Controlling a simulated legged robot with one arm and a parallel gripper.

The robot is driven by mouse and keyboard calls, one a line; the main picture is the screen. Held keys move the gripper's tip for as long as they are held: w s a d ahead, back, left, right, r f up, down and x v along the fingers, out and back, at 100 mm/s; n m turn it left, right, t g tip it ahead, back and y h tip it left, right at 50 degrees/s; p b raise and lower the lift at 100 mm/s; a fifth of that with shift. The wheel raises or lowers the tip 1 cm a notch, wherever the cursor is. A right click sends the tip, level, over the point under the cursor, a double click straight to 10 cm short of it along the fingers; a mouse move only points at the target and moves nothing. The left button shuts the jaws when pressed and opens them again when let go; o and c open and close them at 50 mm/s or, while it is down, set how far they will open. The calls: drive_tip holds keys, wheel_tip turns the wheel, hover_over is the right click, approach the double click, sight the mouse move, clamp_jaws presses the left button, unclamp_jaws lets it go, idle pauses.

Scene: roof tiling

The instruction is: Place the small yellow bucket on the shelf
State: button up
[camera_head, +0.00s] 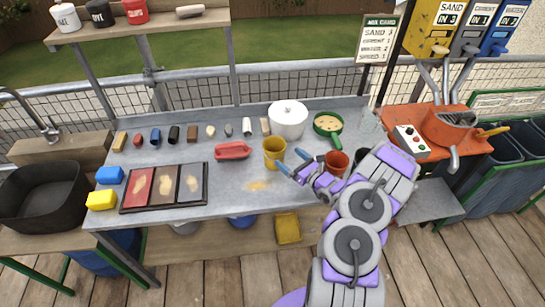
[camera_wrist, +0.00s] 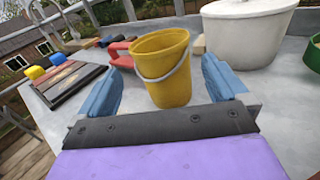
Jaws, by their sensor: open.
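The small yellow bucket (camera_head: 274,152) stands upright on the grey metal table. In the wrist view the bucket (camera_wrist: 164,68) shows its grey wire handle hanging across its front. It stands ahead of and between my blue fingers. My gripper (camera_head: 291,168) is open and empty, just to the right of the bucket in the head view. In the wrist view my gripper (camera_wrist: 162,90) has a finger on each side, apart from the bucket. A wooden shelf (camera_head: 222,17) at the top left holds a white, a black and a red pot. A lower shelf (camera_head: 200,240) runs under the table.
A white lidded pot (camera_head: 288,119) stands behind the bucket, a green pan (camera_head: 328,126) to the right. A red-brown cup (camera_head: 336,162) stands beside my arm. A red float (camera_head: 232,150) and a sample tray (camera_head: 163,187) lie left. The table's front middle is mostly clear.

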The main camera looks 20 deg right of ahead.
sight(282, 161)
wheel_tip(282, 161, down, 6)
drive_tip(key=shift+w+d+f+b, duration=0.1)
drive_tip(key=shift+d+b, duration=0.05)
drive_tip(key=shift+b, duration=0.4)
drive_tip(key=shift+w+a+r, duration=0.15)
drive_tip(key=shift+w+a, duration=0.2)
drive_tip(key=shift+w, duration=0.15)
drive_tip(key=shift+w+a+r, duration=0.15)
drive_tip(key=shift+w+a, duration=0.2)
drive_tip(key=shift+w, duration=0.15)
drive_tip(key=shift+w+a+b, duration=0.2)
drive_tip(key=shift+w+b, duration=0.1)
drive_tip(key=shift+w, duration=0.1)
drive_tip(key=x, duration=0.2)
drive_tip(key=d+b+x, duration=0.1)
drive_tip(key=x, duration=0.1)
drive_tip(key=shift+w, duration=0.1)
drive_tip(key=shift+w+a+r, duration=0.1)
drive_tip(key=shift+a, duration=0.3)
drive_tip(key=shift+d, duration=0.15)
drive_tip(key=c, duration=0.8)
